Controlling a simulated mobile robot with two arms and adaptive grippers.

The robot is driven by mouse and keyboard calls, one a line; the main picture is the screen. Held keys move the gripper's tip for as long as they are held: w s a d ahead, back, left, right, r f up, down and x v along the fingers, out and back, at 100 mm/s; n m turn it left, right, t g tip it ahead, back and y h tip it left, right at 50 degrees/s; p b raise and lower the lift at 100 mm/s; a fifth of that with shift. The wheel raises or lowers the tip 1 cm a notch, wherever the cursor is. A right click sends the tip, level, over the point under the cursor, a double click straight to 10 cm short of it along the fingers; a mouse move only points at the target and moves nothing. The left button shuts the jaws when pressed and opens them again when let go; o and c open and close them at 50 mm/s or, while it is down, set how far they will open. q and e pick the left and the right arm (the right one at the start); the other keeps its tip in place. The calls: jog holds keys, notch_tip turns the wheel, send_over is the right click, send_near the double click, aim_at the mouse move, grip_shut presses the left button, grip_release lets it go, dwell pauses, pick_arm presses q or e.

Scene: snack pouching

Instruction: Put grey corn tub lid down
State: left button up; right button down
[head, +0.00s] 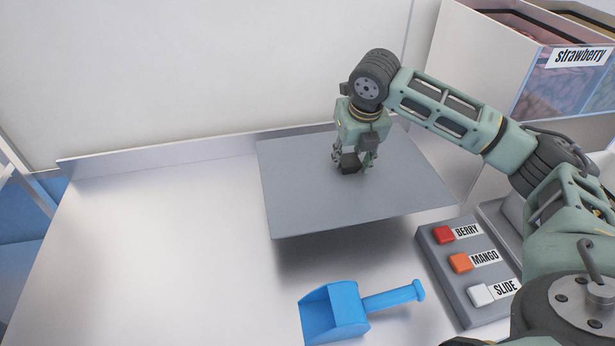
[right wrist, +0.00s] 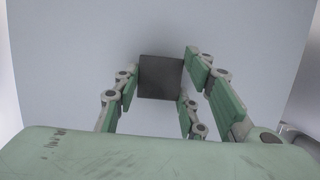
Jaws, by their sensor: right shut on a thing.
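The grey corn tub lid (head: 300,190) is a flat square plate with a dark block-shaped handle (right wrist: 160,77) in its middle. My right gripper (head: 352,165) points down over the lid and is shut on the handle. The lid hangs roughly level above the steel counter, with a shadow under its front edge. In the right wrist view the lid (right wrist: 70,60) fills most of the picture and the fingers stand on both sides of the handle. My left gripper is not in view.
A blue scoop (head: 340,310) lies on the counter (head: 150,250) in front of the lid. A button box (head: 440,260) labelled berry, mango and slide is at the right. A strawberry tub (head: 560,85) stands at the back right. The counter's left side is clear.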

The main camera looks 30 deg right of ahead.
aim_at(323, 162)
jog(key=w+a+f, duration=0.1)
jog(key=w+a+f+p, duration=0.1)
jog(key=w, duration=0.1)
jog(key=w+a+f, duration=0.1)
jog(key=w+a, duration=0.1)
jog(key=shift+a+f, duration=0.1)
jog(key=shift+f, duration=0.15)
jog(key=w+a+f, duration=0.1)
jog(key=w+f+p, duration=0.1)
jog(key=shift+w+a+f, duration=0.1)
jog(key=shift+w+a, duration=0.3)
jog(key=shift+f, duration=0.2)
notch_tip(323, 162, down, 3)
jog(key=shift+f+p, duration=0.15)
jog(key=shift+p, duration=0.5)
jog(key=shift+f, duration=0.25)
jog(key=c, duration=1.6)
grip_release()
jog(key=shift+f, duration=0.15)
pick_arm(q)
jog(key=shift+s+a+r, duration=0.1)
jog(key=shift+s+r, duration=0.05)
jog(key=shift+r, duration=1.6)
pick_arm(e)
jog(key=o, duration=0.5)
